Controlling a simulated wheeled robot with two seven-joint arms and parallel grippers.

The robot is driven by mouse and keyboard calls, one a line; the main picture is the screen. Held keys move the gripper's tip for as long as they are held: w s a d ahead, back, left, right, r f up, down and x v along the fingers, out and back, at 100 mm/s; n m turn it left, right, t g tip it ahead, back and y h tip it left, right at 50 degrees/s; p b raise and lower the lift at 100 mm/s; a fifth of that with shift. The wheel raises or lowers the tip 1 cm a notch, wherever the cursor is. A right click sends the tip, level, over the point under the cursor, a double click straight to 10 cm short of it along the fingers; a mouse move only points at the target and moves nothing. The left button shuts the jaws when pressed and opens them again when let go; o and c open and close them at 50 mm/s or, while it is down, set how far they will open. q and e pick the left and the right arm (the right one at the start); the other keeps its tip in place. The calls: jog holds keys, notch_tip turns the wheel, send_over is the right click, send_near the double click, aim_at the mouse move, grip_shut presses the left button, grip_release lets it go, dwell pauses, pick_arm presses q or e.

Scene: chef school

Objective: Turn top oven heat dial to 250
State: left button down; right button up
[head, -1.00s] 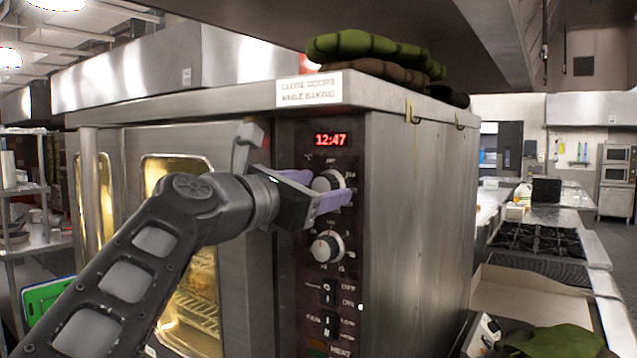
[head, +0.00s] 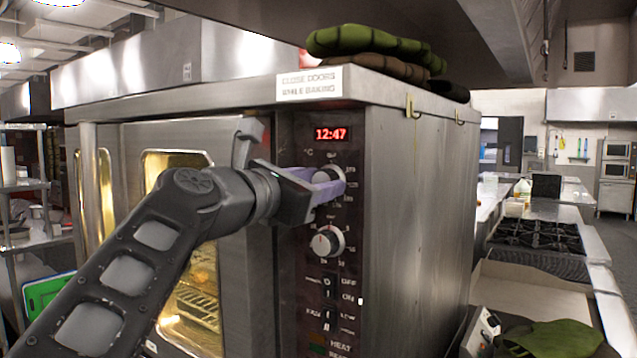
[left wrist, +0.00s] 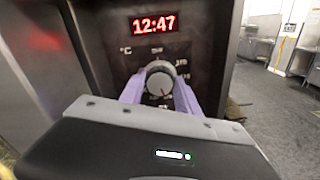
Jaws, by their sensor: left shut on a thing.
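The top oven heat dial (head: 324,174) is a round silver knob on the dark control panel, under the red 12:47 display. My left gripper (head: 333,183) has its purple fingers closed on either side of this dial, partly hiding it in the head view. In the left wrist view the dial (left wrist: 160,80) sits between the two fingers (left wrist: 160,95), with a small red mark on its lower part. The printed numbers around it are too small to read surely, so I cannot tell the setting. My right gripper is not in view.
A second dial (head: 328,241) sits just below, with switches (head: 328,290) under it. The oven door (head: 180,165) with its window is left of the panel. Folded green cloths (head: 375,44) lie on the oven's top. A counter with a burner top (head: 540,236) is at right.

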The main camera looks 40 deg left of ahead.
pick_arm(q)
jog(key=shift+m, duration=0.3)
jog(key=m+b, duration=0.1)
jog(key=m, duration=0.6)
jog(key=m+b, duration=0.2)
jog(key=m, duration=0.4)
jog(key=m+b, duration=0.1)
jog(key=m, duration=0.6)
jog(key=shift+d+f+m+b, duration=0.1)
jog(key=shift+f+m+b, duration=0.15)
jog(key=shift+m+b, duration=0.05)
dwell(0.4)
jog(key=c, duration=0.9)
grip_release()
